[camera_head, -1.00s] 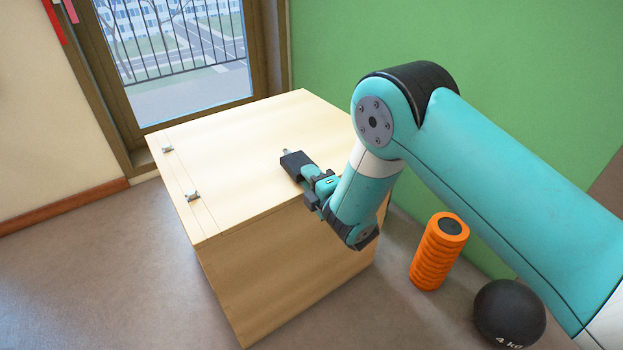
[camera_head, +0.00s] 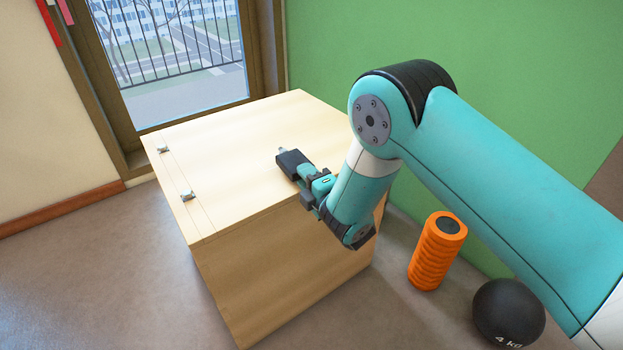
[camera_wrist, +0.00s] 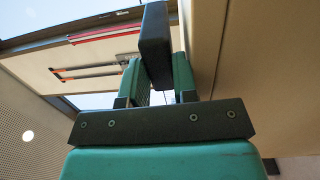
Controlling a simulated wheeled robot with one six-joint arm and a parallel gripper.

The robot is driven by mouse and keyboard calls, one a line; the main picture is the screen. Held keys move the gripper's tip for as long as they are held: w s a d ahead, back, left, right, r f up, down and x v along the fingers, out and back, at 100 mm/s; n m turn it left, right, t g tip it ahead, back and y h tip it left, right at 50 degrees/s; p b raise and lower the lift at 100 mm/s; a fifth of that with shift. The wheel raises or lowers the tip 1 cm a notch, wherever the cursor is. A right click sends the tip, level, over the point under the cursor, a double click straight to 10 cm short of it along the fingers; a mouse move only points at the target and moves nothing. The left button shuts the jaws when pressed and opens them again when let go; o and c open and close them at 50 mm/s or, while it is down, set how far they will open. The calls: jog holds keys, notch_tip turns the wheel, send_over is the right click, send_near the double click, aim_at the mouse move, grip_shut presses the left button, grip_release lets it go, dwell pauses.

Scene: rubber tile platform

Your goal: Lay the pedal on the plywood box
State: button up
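The pedal (camera_head: 292,163) is a black block with a short metal spindle at its far end. It lies over the right front part of the pale plywood box's top (camera_head: 235,150). My gripper (camera_head: 318,184) is shut on the pedal's near end, at the box's front right edge. In the wrist view, the pedal (camera_wrist: 155,42) stands out between the two green fingers (camera_wrist: 158,82), close beside the plywood surface (camera_wrist: 206,45). I cannot tell whether the pedal touches the box top.
Two small metal latches (camera_head: 187,196) sit along the box top's left side. An orange foam roller (camera_head: 437,252) and a black 4 kg ball (camera_head: 508,313) are on the floor at right. A green wall (camera_head: 520,70) stands behind. Most of the box top is clear.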

jog(key=shift+h, duration=0.3)
jog(key=f+b, duration=0.1)
jog(key=s+f+b, duration=0.1)
jog(key=b, duration=0.1)
jog(key=s+d+f+b, duration=0.1)
jog(key=shift+f, duration=0.25)
jog(key=shift+o, duration=1)
jog(key=r+b+v, duration=0.1)
jog(key=r+v, duration=0.2)
jog(key=v, duration=1.2)
jog(key=shift+d, duration=0.25)
jog(key=shift+w+r, duration=0.1)
